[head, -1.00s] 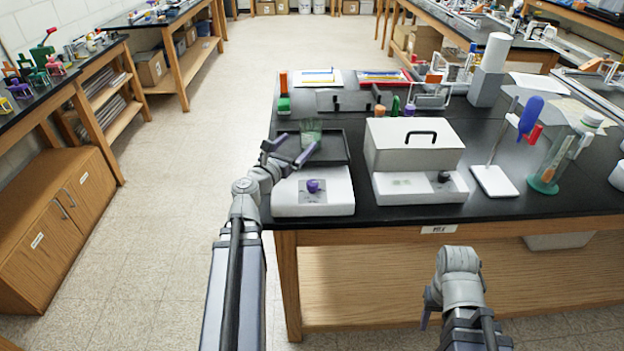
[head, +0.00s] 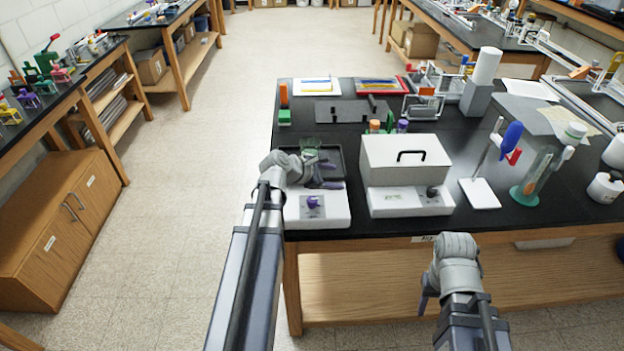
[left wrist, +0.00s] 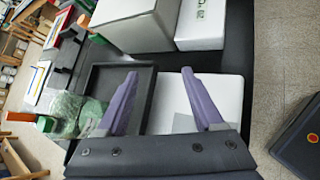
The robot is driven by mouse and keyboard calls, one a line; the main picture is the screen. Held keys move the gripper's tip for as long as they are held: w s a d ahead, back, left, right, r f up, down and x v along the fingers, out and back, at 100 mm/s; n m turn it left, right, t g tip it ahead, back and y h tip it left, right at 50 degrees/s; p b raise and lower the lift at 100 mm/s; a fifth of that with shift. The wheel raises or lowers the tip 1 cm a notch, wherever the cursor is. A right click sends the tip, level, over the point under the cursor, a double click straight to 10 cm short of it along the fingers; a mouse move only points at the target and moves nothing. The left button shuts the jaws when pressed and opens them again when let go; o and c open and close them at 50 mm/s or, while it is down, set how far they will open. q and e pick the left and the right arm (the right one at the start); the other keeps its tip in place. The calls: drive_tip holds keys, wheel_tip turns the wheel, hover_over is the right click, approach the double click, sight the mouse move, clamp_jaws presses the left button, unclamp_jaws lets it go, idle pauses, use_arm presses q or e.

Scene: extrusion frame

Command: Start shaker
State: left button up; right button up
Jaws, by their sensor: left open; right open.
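The shaker is a white base (head: 335,207) with a dark tray (head: 341,157) behind it and a purple knob (head: 312,202) on its front panel. A clear greenish beaker (head: 310,146) stands at the tray's back left. My left gripper (head: 333,175) is open and empty above the tray's front and the base's back edge, behind the knob. In the left wrist view, its purple fingers (left wrist: 165,98) spread over the tray (left wrist: 100,78) and white base (left wrist: 222,95); the knob is hidden there. My right gripper (head: 426,300) is open in front of the bench, partly hidden by its wrist.
A white lidded box unit (head: 407,160) with a black handle and dark knob stands close right of the shaker. A stand with a blue-handled tool (head: 512,134) and a green-based cylinder (head: 535,170) are further right. The floor left of the bench is clear.

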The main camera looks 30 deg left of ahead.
sight(312, 199)
use_arm(q)
drive_tip(key=m+g+p, duration=0.1)
drive_tip(key=s+r+m+g+p, duration=0.1)
drive_tip(key=g+p, duration=0.1)
drive_tip(key=g+y+p, duration=0.1)
drive_tip(key=p, duration=0.1)
drive_tip(key=shift+s+d+r+m, duration=0.4)
drive_tip(key=s+a+r+g+y+p, duration=0.1)
drive_tip(key=g+p, duration=0.1)
drive_tip(key=s+a+m+g+y+p, duration=0.1)
drive_tip(key=s+p, duration=0.1)
drive_tip(key=s+a+r+m+g+y+p, duration=0.1)
drive_tip(key=g+p, duration=0.1)
drive_tip(key=shift+s+r+g, duration=0.3)
drive_tip(key=shift+r, duration=0.05)
drive_tip(key=shift+s+a+f+y, duration=0.15)
drive_tip(key=shift+a+y, duration=0.15)
drive_tip(key=shift+a+f+n, duration=0.1)
drive_tip(key=shift+a+n, duration=0.15)
drive_tip(key=shift+n, duration=0.15)
use_arm(e)
wheel_tip(312, 199, up, 13)
drive_tip(key=shift+w, duration=0.35)
use_arm(q)
drive_tip(key=shift+f+b, duration=0.15)
drive_tip(key=shift+b, duration=0.15)
